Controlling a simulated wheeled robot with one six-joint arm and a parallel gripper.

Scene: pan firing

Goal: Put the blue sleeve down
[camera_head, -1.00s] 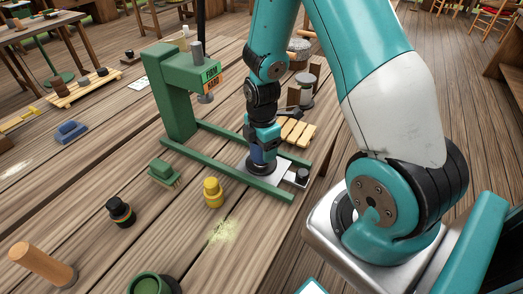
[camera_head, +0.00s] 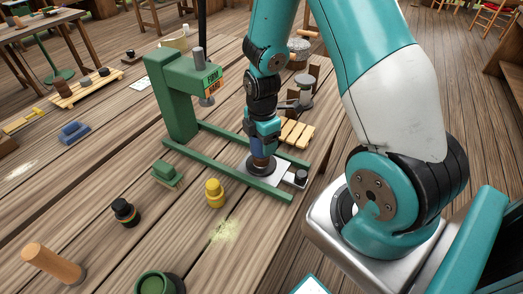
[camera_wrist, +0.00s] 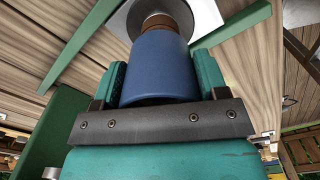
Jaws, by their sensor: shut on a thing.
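The blue sleeve (camera_wrist: 158,66) is between the two jaws of my gripper (camera_wrist: 163,82) in the wrist view. My gripper is shut on it. In the head view the sleeve (camera_head: 257,149) shows as a small blue band under my gripper (camera_head: 262,138). It is upright over the round dark base (camera_head: 262,167) on the silver plate of the green press (camera_head: 178,105). A brown band (camera_wrist: 160,21) shows between the sleeve and the base. I cannot tell whether the sleeve touches the brown part or surrounds some of it.
The press's green rails (camera_head: 232,178) flank the plate. A yellow weight-shaped piece (camera_head: 214,193), a green brush (camera_head: 167,173), a black knobbed piece (camera_head: 124,211) and a wooden cylinder (camera_head: 52,263) stand left and in front. A small slatted wooden rack (camera_head: 297,133) lies behind. Bare planks lie between them.

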